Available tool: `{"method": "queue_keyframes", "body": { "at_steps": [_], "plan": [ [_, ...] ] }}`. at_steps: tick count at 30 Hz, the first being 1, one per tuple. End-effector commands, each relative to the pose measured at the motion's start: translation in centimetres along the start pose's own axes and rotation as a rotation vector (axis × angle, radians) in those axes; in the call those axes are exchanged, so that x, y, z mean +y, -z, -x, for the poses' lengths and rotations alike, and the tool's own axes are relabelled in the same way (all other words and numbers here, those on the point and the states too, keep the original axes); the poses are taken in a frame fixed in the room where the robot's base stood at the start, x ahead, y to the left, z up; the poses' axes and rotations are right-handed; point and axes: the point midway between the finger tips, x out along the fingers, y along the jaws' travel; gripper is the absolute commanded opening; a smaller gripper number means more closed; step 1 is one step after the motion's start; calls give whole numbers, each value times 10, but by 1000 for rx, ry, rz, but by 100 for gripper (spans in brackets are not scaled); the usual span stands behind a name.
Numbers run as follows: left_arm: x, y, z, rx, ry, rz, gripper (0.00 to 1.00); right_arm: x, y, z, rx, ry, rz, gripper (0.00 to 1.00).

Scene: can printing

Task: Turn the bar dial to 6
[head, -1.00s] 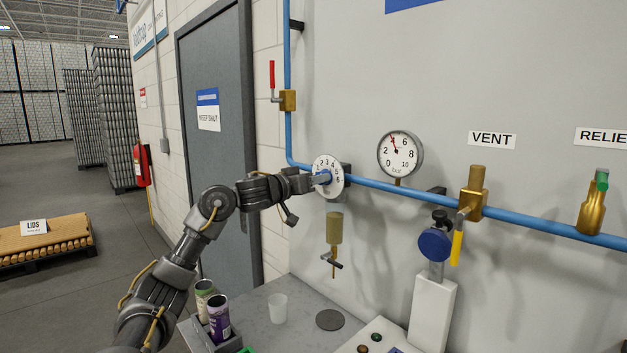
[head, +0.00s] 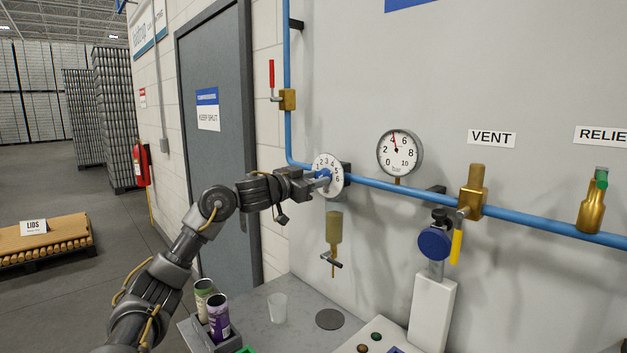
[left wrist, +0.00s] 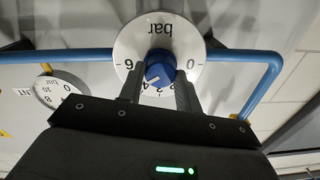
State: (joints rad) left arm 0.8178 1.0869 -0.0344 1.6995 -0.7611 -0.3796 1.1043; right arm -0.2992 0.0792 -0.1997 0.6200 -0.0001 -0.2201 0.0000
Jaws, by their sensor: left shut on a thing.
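The bar dial (head: 333,188) is a white numbered disc on the blue pipe, with a blue knob (head: 323,180) at its centre. My left gripper (head: 316,182) is at the dial from the left, shut on the blue knob. In the left wrist view the dial (left wrist: 138,36) appears upside down with "bar", 6 and 0 readable. The knob (left wrist: 159,66) sits between the two dark fingers (left wrist: 159,84). A white mark shows on the knob, but its exact reading is unclear; the fingers hide part of the scale. My right gripper is not in view.
A round pressure gauge (head: 387,159) is right of the dial, its needle near 4. A red-handled valve (head: 287,100) is above left. A hanging brass-coloured piece (head: 334,228) is just below the dial. The worktop (head: 262,308) holds cans and a cup (head: 277,308).

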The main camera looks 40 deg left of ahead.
Motion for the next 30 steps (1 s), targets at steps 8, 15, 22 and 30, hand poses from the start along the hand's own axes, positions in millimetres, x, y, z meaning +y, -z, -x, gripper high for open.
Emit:
{"method": "queue_keyframes", "body": {
  "at_steps": [8,15,22,30],
  "plan": [
    [0,-1,0,6,-1,-252,11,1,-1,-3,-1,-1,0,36],
    [0,-1,0,9,-3,-426,11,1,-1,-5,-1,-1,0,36],
    [0,-2,0,12,-4,-531,11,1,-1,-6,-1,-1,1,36],
    [0,-2,0,13,-6,-581,11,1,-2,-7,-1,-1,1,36]
  ]
}}
